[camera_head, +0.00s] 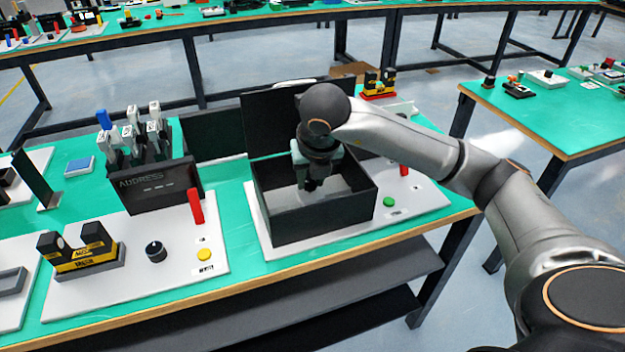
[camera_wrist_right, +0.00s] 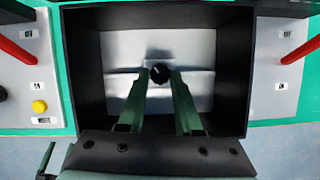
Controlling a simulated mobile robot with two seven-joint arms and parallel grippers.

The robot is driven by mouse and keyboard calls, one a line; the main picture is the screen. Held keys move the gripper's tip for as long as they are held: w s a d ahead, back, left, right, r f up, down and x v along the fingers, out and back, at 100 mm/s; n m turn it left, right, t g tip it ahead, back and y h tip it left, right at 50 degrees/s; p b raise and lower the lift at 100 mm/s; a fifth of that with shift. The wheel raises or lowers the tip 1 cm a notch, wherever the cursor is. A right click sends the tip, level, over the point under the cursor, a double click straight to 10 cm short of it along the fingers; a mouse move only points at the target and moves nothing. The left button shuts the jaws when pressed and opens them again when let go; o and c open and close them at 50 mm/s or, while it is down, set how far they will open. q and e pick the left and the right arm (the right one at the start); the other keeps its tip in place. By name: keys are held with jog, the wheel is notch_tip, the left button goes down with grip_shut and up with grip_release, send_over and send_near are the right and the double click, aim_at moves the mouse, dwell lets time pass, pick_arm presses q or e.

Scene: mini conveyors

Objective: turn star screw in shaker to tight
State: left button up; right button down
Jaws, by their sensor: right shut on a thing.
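The shaker is a black open-topped box (camera_head: 283,228) on a white base plate, right of the middle of the table in the head view. Its black walls (camera_wrist_right: 85,70) also frame the right wrist view. The star screw (camera_wrist_right: 160,72) is a small dark knob in the middle of the shaker's grey metal floor. My right gripper (camera_head: 312,184) reaches down into the box from above. In the right wrist view its two green fingers (camera_wrist_right: 160,84) are shut on the star screw, one on each side. My left gripper is not in view.
A black address holder (camera_head: 150,190) with several grey and white pieces stands left of the shaker. Red levers (camera_head: 195,206), a yellow button (camera_head: 204,255), a black knob (camera_head: 155,251) and a green button (camera_head: 389,201) are nearby. The box walls closely surround my right gripper.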

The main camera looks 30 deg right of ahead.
jog(key=shift+a+m+h, duration=0.1)
jog(key=shift+m+h, duration=0.2)
jog(key=shift+m, duration=0.6)
jog(key=shift+w+a+m+g+h, duration=0.1)
jog(key=shift+m+g+h, duration=0.2)
jog(key=shift+m, duration=0.6)
jog(key=shift+w+m+g+h, duration=0.15)
jog(key=shift+m+g, duration=0.25)
jog(key=shift+m, duration=0.5)
jog(key=shift+s, duration=0.1)
jog(key=c, duration=0.6)
grip_release()
jog(key=shift+r, duration=0.1)
